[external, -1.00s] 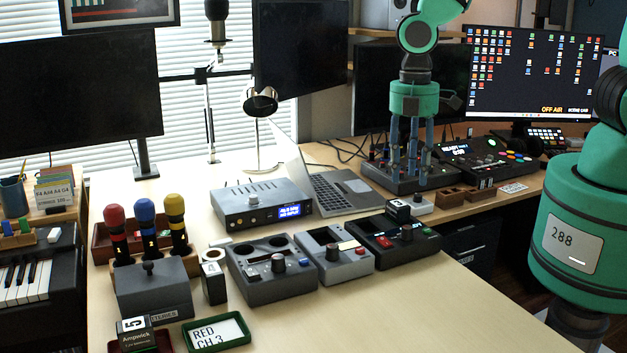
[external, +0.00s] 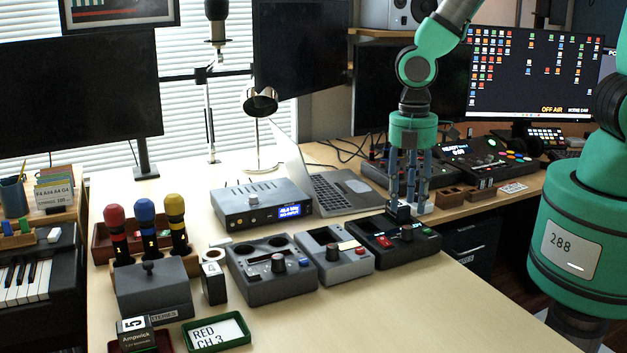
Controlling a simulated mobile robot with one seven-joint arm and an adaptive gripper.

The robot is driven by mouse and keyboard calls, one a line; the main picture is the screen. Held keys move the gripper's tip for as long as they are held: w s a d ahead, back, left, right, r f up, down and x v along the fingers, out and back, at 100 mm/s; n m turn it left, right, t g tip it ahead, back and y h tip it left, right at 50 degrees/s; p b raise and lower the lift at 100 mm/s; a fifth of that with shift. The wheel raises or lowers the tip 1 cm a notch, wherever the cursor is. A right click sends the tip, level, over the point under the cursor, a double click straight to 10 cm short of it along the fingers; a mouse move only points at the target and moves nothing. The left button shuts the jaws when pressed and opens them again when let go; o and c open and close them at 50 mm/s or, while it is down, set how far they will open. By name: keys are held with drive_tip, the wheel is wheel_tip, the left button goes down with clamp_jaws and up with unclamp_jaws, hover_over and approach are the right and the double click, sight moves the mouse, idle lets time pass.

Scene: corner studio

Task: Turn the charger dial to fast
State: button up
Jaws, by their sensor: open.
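Three control boxes stand in a row on the table, and I cannot tell from their markings which is the charger. The left dark grey box (external: 262,288) has two round wells, a dark dial (external: 278,262) and a blue button. The middle lighter grey box (external: 345,265) has a dial (external: 332,252) and a red button. The right black box (external: 425,247) has a red button and a dark dial (external: 407,233). My gripper (external: 409,205) is open and points down just behind the black box's dial, apart from it as far as I can see.
A grey unit with a lit blue display (external: 262,205) and a laptop (external: 340,190) stand behind the boxes. Three colored-top microphones (external: 146,225) stand left.

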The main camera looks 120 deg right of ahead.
sight(406, 227)
drive_tip(key=shift+a+f+b, duration=0.1)
drive_tip(key=shift+f+b, duration=0.65)
drive_tip(key=shift+f, duration=2.8)
